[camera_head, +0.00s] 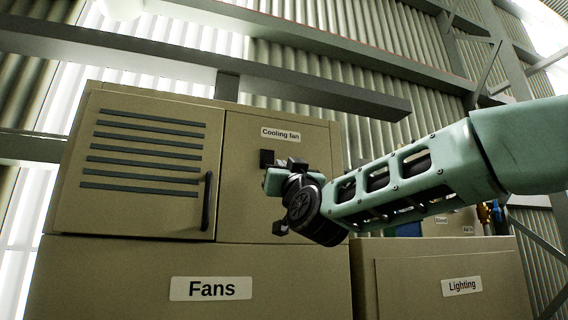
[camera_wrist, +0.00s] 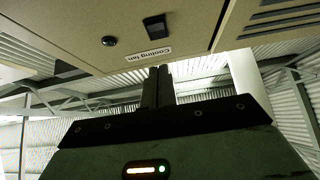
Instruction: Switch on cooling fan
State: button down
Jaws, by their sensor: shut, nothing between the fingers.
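The black cooling fan switch (camera_head: 266,158) is on the tan cabinet's upper right panel, below the "Cooling fan" label (camera_head: 281,134). In the wrist view, which is upside down, the switch (camera_wrist: 154,27) appears above the label (camera_wrist: 149,54). My gripper (camera_wrist: 158,70) is shut and empty; its two fingers are together, with their tips just below the label in that picture. In the head view my wrist is in front of the panel, close to the switch on its lower right, and the fingers are hard to make out. I cannot tell whether the fingers touch the panel.
A round black knob (camera_wrist: 109,41) is beside the switch in the wrist view. A slatted door with a dark handle (camera_head: 207,201) is to the left. The cabinet's "Fans" label (camera_head: 211,288) is below. A lower cabinet labelled "Lighting" (camera_head: 462,287) stands at right.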

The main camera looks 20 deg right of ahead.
aim_at(268, 162)
jog(key=p+x, duration=0.4)
jog(key=x, duration=0.1)
jog(key=w+f+p+x, duration=0.1)
jog(key=p+x, duration=0.1)
jog(key=x, duration=0.1)
jog(key=shift+w, duration=0.15)
jog(key=shift+w+f, duration=0.25)
jog(key=shift+w, duration=0.35)
jog(key=shift+f, duration=0.1)
jog(key=shift+w+t+b, duration=0.3)
jog(key=shift+w+b, duration=0.1)
jog(key=shift+b, duration=0.4)
jog(key=shift+s, duration=0.1)
jog(key=shift+f, duration=0.1)
